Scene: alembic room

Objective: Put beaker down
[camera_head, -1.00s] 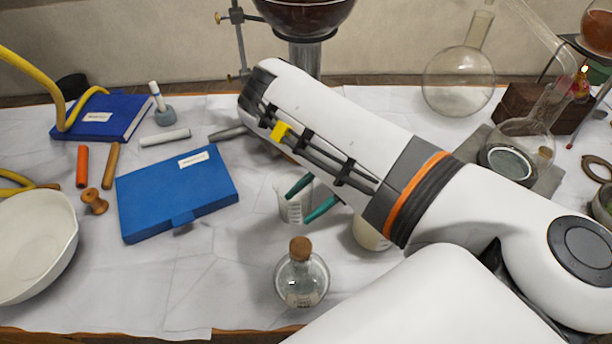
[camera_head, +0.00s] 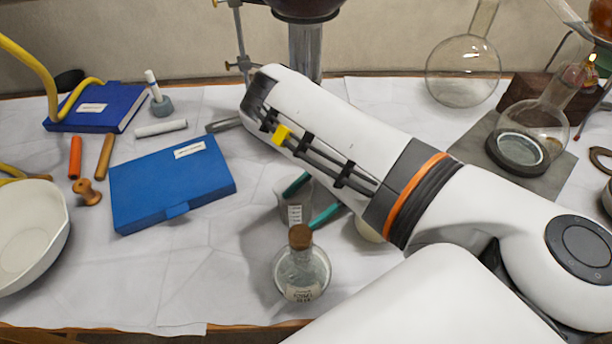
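The beaker (camera_head: 294,212) is small, clear and upright, with white markings. It is at the middle of the table, behind the corked flask (camera_head: 301,275), whose cork comes close to its lower edge in the picture. My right gripper (camera_head: 311,199) has one teal finger on each side of the beaker. The fingers stand a little wider than the beaker, so the gripper looks open around it. My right forearm hides the gripper's body and part of the beaker's right side. The beaker's base seems to be at the table; contact is hard to see. My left gripper is not in view.
A blue case (camera_head: 172,184) lies left of the beaker, and a white bowl (camera_head: 28,235) is at the far left. A cream container (camera_head: 367,231) is partly hidden under my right arm. A round flask (camera_head: 463,71) stands at the back right. White cloth is clear left of the corked flask.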

